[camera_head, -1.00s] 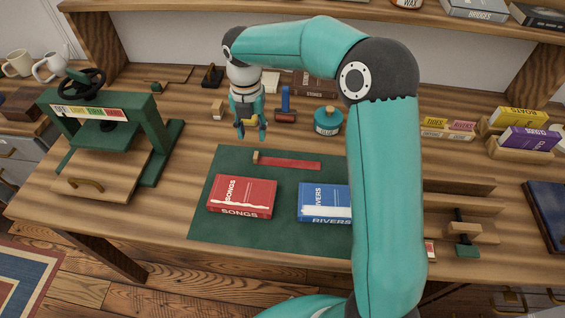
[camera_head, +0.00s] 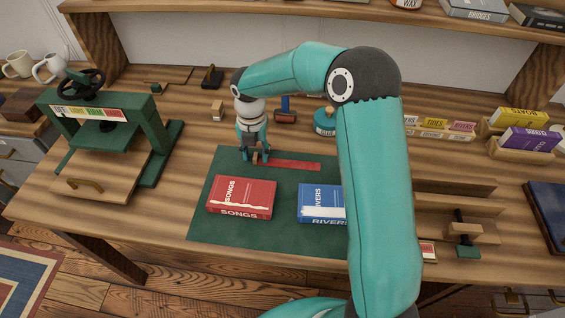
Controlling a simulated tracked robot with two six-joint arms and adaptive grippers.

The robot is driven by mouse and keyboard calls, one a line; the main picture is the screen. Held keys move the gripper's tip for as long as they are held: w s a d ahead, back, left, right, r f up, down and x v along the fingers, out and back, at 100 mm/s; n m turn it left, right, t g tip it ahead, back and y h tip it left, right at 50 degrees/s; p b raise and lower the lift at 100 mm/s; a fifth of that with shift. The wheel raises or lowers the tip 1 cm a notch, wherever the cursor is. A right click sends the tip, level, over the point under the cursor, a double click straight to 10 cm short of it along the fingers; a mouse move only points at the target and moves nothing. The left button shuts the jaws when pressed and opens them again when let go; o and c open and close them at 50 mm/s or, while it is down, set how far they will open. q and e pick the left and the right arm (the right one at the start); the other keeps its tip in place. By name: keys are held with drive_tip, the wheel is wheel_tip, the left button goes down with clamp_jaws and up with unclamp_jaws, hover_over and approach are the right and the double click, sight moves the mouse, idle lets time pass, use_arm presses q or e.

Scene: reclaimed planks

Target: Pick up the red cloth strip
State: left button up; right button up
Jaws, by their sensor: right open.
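The red cloth strip (camera_head: 296,165) lies flat on the green mat (camera_head: 215,228), behind the two books. A small tan piece sits at its left end. My right gripper (camera_head: 254,161) is low over that left end, pointing down. Its fingers are open on either side of the tan end, and I cannot tell whether they touch it. The gripper hides part of the strip's left end. My left gripper is not in view.
A red SONGS book (camera_head: 242,196) and a blue RIVERS book (camera_head: 321,203) lie in front of the strip. A hammer (camera_head: 285,113) and a teal jar (camera_head: 324,123) stand behind. A green press (camera_head: 105,125) is at left.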

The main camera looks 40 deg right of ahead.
clamp_jaws()
drive_tip(key=shift+r, duration=0.1)
